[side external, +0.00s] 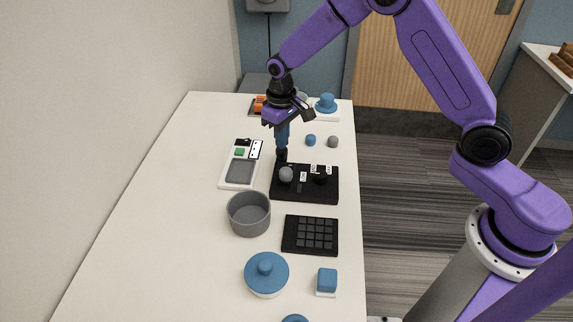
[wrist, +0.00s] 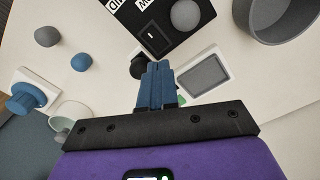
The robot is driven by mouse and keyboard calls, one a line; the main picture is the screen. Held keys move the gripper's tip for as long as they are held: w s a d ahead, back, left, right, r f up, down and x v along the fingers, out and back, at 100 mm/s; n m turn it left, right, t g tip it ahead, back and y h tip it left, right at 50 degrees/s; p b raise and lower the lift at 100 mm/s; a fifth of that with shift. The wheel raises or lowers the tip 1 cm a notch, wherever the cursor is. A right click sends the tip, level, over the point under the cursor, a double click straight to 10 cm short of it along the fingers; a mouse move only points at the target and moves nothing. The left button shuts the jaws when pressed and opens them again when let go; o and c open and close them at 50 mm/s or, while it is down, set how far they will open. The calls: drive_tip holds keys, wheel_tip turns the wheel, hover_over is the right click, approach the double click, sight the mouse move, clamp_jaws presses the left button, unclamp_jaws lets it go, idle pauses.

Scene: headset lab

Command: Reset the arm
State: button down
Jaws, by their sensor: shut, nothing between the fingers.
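My gripper (side external: 281,155) is shut with nothing between its blue fingers. It points down just behind the far left part of a black panel (side external: 305,188) with a grey ball-shaped knob (side external: 286,174) and a black knob (side external: 320,178). I cannot tell whether the fingertips touch the panel.
A white device with a grey screen (side external: 240,172) lies left of my gripper. A grey pot (side external: 249,214), a black keypad (side external: 310,235), a blue-lidded jar (side external: 266,274) and a blue block (side external: 327,277) stand nearer. Small blue (side external: 311,140) and grey (side external: 333,141) knobs lie behind. The table's left side is clear.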

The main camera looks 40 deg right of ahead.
drive_tip(key=s+d+r+n, duration=0.1)
drive_tip(key=s+r+n, duration=0.35)
drive_tip(key=s, duration=0.85)
drive_tip(key=s+r+n, duration=0.2)
drive_tip(key=s+r, duration=0.6)
drive_tip(key=s, duration=0.4)
drive_tip(key=s+d+n, duration=0.3)
drive_tip(key=s+d, duration=0.3)
drive_tip(key=s, duration=0.4)
drive_tip(key=shift+s+r, duration=0.4)
